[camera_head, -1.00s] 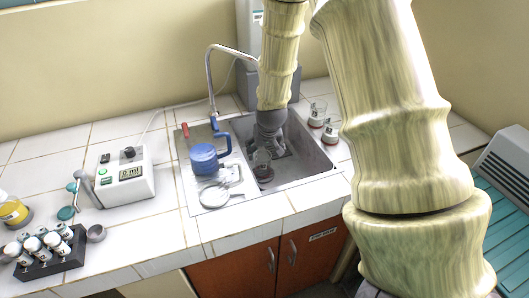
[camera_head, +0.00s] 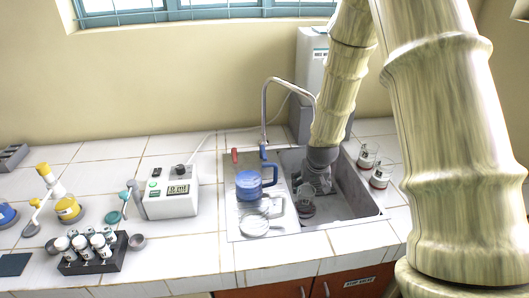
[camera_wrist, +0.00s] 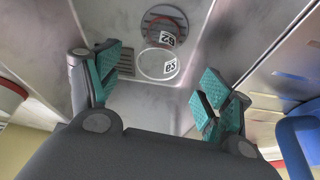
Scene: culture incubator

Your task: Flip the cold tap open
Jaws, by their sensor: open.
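The blue lever of the tap (camera_head: 263,151) stands behind the sink's left side, next to a red lever (camera_head: 235,155). The tall curved spout (camera_head: 266,100) rises there and arches right toward the basin. My gripper (camera_head: 317,187) is low in the basin, to the right of the levers and apart from them. In the wrist view my gripper (camera_wrist: 155,85) is open, with teal pads spread and nothing between them. A clear glass (camera_head: 306,208) stands in the basin; labelled glass also shows beyond the fingers in the wrist view (camera_wrist: 160,62).
The sink basin (camera_head: 352,205) surrounds my gripper. A blue mug-like vessel (camera_head: 249,184) and a clear dish (camera_head: 254,224) are on the drainboard. Two glasses (camera_head: 379,176) stand right of the basin. A white meter (camera_head: 172,198) and a vial rack (camera_head: 95,260) are at left.

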